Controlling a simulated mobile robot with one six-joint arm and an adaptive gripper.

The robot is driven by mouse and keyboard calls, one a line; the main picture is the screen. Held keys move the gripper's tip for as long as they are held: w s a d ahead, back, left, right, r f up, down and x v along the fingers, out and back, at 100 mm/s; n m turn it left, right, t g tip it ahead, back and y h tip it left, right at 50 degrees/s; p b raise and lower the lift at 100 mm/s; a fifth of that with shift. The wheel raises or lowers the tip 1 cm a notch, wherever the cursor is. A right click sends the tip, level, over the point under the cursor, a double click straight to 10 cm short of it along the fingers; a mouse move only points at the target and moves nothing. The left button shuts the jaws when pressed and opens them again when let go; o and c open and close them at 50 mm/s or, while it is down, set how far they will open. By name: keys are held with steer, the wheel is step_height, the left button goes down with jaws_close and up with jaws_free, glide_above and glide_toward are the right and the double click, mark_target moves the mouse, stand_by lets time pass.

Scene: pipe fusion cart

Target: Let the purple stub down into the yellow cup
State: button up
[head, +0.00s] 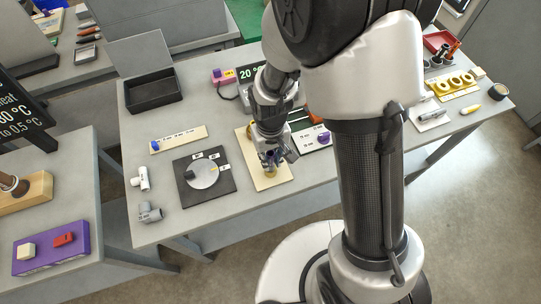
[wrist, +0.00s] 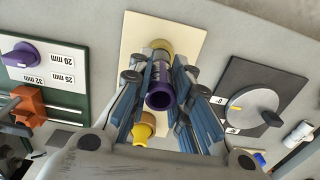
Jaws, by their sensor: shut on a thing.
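The purple stub (wrist: 161,92) is a short tube with pale markings, its open end toward the wrist camera. My gripper (wrist: 160,80) is shut on it, with blue-grey fingers along both sides. The yellow cup (wrist: 161,46) stands on a cream board (wrist: 188,28). The stub's far end overlaps the cup in the wrist view; I cannot tell whether it is inside or above it. In the head view my gripper (head: 273,158) is low over the cream board (head: 270,184), hiding most of the stub and cup.
A yellow knob-like piece (wrist: 145,128) is beside my fingers in the wrist view. A dark plate with a grey dial (head: 202,174) lies left of the board. A green-edged panel with a purple knob (head: 323,138) lies right. A black tray (head: 153,92) stands back left.

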steer(key=shift+f+b, duration=0.75)
steer(key=shift+f, duration=0.25)
steer(key=o, duration=0.9)
steer(key=shift+r, duration=0.15)
step_height(320, 180, up, 10)
steer(key=shift+r, duration=0.9)
